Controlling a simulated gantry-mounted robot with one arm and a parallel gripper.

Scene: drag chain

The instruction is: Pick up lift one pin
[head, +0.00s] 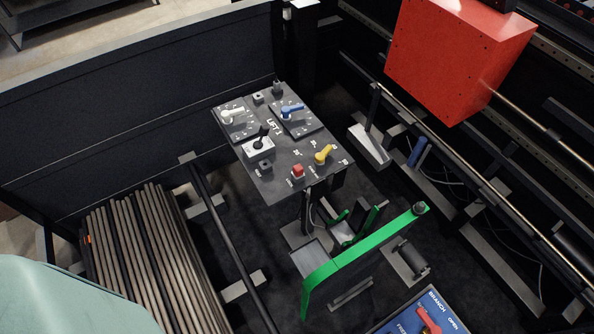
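A dark grey control panel (270,166) with lettering that looks like "LIFT 1" stands in the middle of the head view. It carries a white rotary handle (233,115), a blue one (292,110), a yellow one (323,154), a red knob (297,172) and a black-stick lever (261,139) on a white base. A small dark upright peg (277,88) stands at its far corner. I cannot tell whether this peg is the lift one pin. My gripper is not in view.
A green bent bar (365,250) with a dark knob at its upper end stands in front of the panel. A red box (455,55) hangs at upper right. Long rods (140,255) lie at lower left. A blue panel (420,315) shows at the bottom edge. Rails run along the right.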

